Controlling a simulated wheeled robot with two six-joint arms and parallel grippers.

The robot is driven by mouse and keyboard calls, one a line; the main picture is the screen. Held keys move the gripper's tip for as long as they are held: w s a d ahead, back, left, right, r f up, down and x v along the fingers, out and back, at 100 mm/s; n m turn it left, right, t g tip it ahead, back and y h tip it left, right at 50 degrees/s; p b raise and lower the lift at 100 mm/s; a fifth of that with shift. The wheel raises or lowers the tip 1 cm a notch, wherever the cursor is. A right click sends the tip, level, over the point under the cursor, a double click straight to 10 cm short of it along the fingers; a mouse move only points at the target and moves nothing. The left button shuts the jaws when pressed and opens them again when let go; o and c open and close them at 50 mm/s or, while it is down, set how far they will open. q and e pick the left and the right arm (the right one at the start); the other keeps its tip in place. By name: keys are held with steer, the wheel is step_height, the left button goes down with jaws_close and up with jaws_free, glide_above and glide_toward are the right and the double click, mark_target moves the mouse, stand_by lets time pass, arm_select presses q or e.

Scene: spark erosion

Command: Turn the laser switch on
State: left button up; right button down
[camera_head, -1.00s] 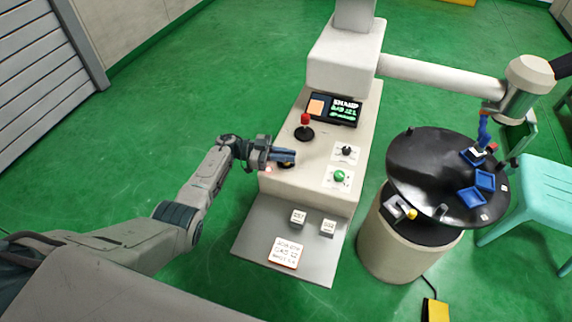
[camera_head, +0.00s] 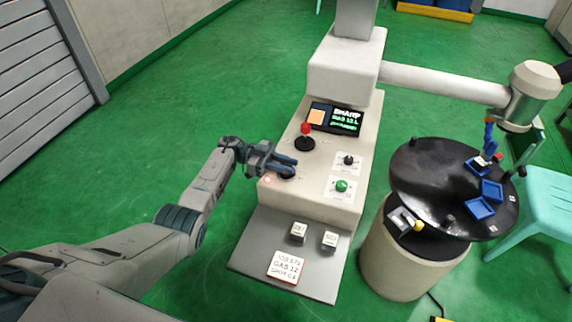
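The machine's beige console (camera_head: 312,205) stands in the middle of the head view. On its top are a red-topped knob on a black base (camera_head: 305,131), a black rotary knob (camera_head: 348,160) and a green button (camera_head: 341,186). A dark round control (camera_head: 287,177) is at the console's left front, mostly hidden under my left gripper. The labels are too small to read, so I cannot tell which is the laser switch. My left gripper (camera_head: 290,166) is over that dark control, its blue fingers slightly apart with nothing visible between them. My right gripper is out of view.
A small display (camera_head: 336,118) sits behind the controls. Two small white blocks and a labelled plate (camera_head: 286,267) are on the grey front ledge. A round black table (camera_head: 440,165) with blue trays stands at right, under a beige arm (camera_head: 440,79). The green floor at left is clear.

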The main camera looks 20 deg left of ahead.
arm_select(q)
steer(key=shift+o, duration=0.6)
steer(key=shift+a+f, duration=0.1)
steer(key=shift+a, duration=0.2)
steer(key=a+b, duration=0.4)
steer(key=a, duration=0.6)
steer(key=shift+w+b, duration=0.3)
steer(key=shift+b, duration=0.1)
steer(key=shift+a, duration=0.1)
